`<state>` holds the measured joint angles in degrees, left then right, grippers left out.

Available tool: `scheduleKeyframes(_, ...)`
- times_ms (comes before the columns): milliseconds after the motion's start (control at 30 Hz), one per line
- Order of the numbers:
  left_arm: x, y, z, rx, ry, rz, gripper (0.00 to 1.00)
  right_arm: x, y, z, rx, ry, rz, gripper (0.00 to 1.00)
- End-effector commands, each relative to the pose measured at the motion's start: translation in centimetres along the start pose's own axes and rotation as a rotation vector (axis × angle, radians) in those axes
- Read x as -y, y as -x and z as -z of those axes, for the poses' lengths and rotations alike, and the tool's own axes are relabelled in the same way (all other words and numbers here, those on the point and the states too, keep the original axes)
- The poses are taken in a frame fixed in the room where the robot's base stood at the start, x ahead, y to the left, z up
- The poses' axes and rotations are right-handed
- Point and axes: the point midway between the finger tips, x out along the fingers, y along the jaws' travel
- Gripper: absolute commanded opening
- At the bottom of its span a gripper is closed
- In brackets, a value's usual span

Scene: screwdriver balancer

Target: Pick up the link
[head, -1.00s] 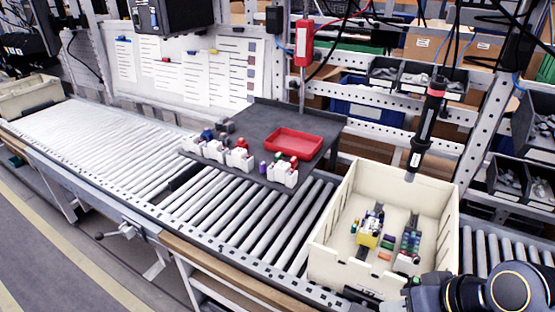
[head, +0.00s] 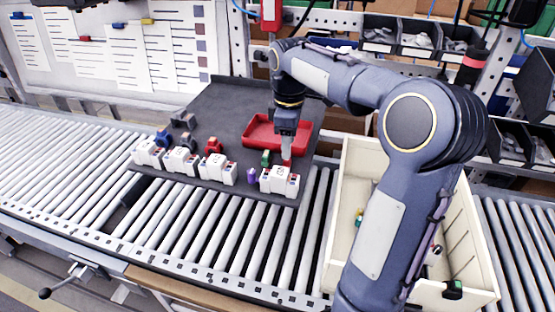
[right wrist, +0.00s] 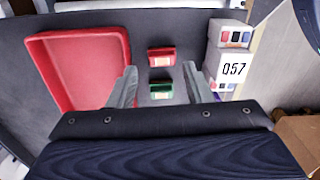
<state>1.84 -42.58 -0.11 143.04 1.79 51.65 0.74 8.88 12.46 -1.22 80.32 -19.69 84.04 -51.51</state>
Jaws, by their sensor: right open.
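My right gripper (head: 286,152) points down over the dark table beside the red tray in the head view. In the right wrist view the gripper (right wrist: 160,82) is open, with nothing held. A small green piece (right wrist: 161,91) lies between its fingers in that picture, and a small red piece (right wrist: 162,56) lies just beyond. In the head view the green piece (head: 265,158) is left of the fingers, and the red piece (head: 287,163) is partly hidden below them. I cannot tell which piece is the link. My left gripper is out of view.
A red tray (head: 259,136) is behind the pieces. A white module marked 057 (right wrist: 233,67) stands beside them. More white modules and small coloured pieces line the table's front edge. A cream tote (head: 345,190) is on the right, partly behind my arm. Rollers run in front.

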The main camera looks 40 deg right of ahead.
Motion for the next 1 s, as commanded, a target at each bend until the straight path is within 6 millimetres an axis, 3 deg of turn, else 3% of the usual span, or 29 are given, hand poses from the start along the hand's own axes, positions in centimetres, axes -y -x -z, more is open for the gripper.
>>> scheduleKeyframes(333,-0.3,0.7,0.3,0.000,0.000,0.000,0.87,0.3,-4.7,0.1,0.000,-0.001,0.003,0.45)
scheduleKeyframes(633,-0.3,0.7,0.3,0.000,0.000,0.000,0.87,0.3,-5.4,0.1,-0.002,-0.002,0.000,0.45)
scheduleKeyframes(933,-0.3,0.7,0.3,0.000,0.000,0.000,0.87,0.3,-5.3,0.1,-0.002,-0.002,0.000,0.07)
scheduleKeyframes(1000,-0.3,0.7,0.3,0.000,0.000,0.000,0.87,0.3,-5.3,0.2,-0.003,-0.002,0.000,0.06)
